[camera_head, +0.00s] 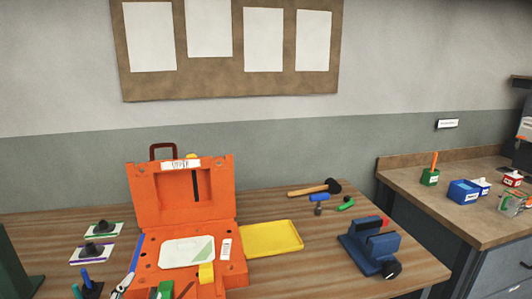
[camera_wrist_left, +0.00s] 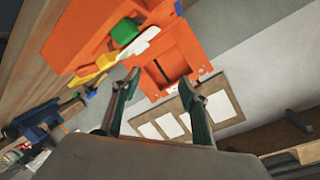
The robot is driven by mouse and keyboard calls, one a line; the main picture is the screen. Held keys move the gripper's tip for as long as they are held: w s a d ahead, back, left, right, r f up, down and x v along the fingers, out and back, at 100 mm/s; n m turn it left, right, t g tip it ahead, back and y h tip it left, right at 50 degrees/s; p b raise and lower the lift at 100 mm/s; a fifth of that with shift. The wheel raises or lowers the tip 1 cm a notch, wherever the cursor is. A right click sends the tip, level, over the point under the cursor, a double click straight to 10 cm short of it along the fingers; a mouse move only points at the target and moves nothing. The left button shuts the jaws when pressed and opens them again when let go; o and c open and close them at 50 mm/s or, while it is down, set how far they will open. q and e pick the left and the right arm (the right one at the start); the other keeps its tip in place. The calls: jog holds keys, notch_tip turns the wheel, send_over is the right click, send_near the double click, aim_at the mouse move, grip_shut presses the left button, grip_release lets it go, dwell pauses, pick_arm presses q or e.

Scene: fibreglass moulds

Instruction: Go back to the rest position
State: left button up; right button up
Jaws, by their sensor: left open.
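My left gripper (camera_wrist_left: 159,78) shows in the left wrist view with its two dark fingers spread apart. Nothing is between them. Beyond the fingers, the open orange case (camera_wrist_left: 172,62) and the pinned-paper board appear turned over in that view. In the head view the orange case (camera_head: 148,210) stands open on the wooden table with its lid up. A white plate (camera_head: 187,252) lies in its base. I cannot make out the left gripper clearly in the head view. My right gripper is in neither view.
A yellow tray (camera_head: 271,238), a hammer (camera_head: 315,188) and a blue vice (camera_head: 370,246) are on the table (camera_head: 320,258). Two dark-knobbed pieces (camera_head: 97,249) sit left of the case. A dark green shape (camera_head: 14,265) fills the lower left edge. A side bench (camera_head: 440,215) holds small containers.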

pick_arm(q)
jog(key=s+a+f+g+y, duration=0.1)
jog(key=s+a+f+g, duration=0.35)
jog(key=s+f, duration=0.35)
jog(key=s+a+f+g+y, duration=0.1)
jog(key=s+a+f+g, duration=0.35)
jog(key=s+f, duration=0.45)
jog(key=d+f+n+t+h+b, duration=0.1)
jog(key=d+f+t+h+b, duration=0.1)
jog(key=d+f+b, duration=0.3)
jog(key=w+d+f+n+t+h+b, duration=0.1)
jog(key=d+f+h+b, duration=0.3)
jog(key=d+f, duration=0.7)
notch_tip(320, 180, down, 8)
jog(key=shift+d+f+n+t+h+b, duration=0.15)
jog(key=shift+n+t+h+b, duration=0.25)
jog(key=shift+n+t, duration=0.3)
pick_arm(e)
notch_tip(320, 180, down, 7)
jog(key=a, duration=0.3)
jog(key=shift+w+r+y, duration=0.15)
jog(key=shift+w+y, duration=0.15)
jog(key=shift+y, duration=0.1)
pick_arm(q)
jog(key=shift+w, duration=0.15)
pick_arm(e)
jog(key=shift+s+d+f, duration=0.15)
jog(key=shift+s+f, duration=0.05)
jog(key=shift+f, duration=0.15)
